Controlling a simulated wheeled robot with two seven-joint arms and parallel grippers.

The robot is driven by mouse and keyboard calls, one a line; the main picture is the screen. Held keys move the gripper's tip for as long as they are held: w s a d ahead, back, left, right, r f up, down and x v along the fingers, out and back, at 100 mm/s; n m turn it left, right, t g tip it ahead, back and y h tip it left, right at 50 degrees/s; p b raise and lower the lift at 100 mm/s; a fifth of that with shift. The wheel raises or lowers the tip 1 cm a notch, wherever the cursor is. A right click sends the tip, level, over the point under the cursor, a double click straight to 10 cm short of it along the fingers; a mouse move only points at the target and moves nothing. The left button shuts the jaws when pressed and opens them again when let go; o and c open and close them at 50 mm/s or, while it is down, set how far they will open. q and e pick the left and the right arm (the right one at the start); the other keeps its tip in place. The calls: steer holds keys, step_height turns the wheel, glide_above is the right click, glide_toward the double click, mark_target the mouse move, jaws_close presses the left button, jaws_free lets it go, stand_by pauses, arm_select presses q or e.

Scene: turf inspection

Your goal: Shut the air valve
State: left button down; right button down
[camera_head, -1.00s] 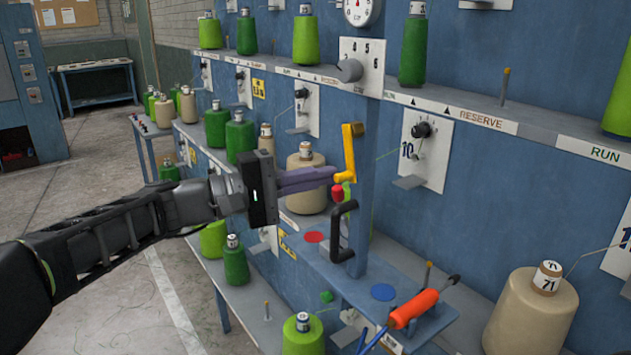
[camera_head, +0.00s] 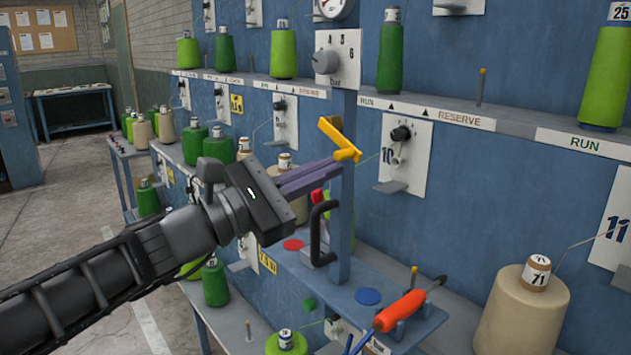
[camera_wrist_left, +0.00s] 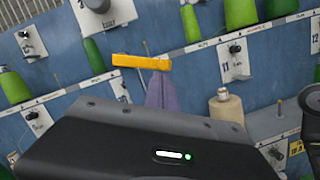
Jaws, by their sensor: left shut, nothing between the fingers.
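The air valve's yellow lever (camera_head: 336,138) is on the blue post (camera_head: 341,215) in the middle of the head view. It is tilted, its upper end to the left and its lower end at the right. In the left wrist view the lever (camera_wrist_left: 141,62) shows as a yellow bar across the fingertips. My left gripper (camera_head: 334,168), with purple fingers, is shut and empty, its tips just below the lever's lower end. I cannot tell whether they touch it. The gripper body hides part of the shelf behind. My right gripper is out of view.
A black handle (camera_head: 318,235) and a red part (camera_head: 318,197) are close below the fingers. An orange-handled tool (camera_head: 400,311) lies on the blue ledge. Yarn cones, including a beige one (camera_head: 527,300), line the rack. Open floor (camera_head: 60,230) is at the left.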

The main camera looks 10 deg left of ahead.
mark_target(339, 152)
arm_select(q)
steer(key=r+n, duration=0.1)
steer(key=n, duration=0.1)
steer(key=s+d+n+t, duration=0.1)
steer(key=n, duration=0.1)
steer(key=shift+r+y, duration=0.4)
steer(key=shift+d+r, duration=0.1)
steer(key=shift+r, duration=0.3)
steer(key=s+a+f+b, duration=0.4)
steer(key=s+a+f, duration=0.2)
steer(key=s+a, duration=0.1)
steer(key=shift+f+b, duration=0.2)
steer(key=shift+b, duration=0.15)
steer(key=shift+w, duration=0.1)
stand_by(0.4)
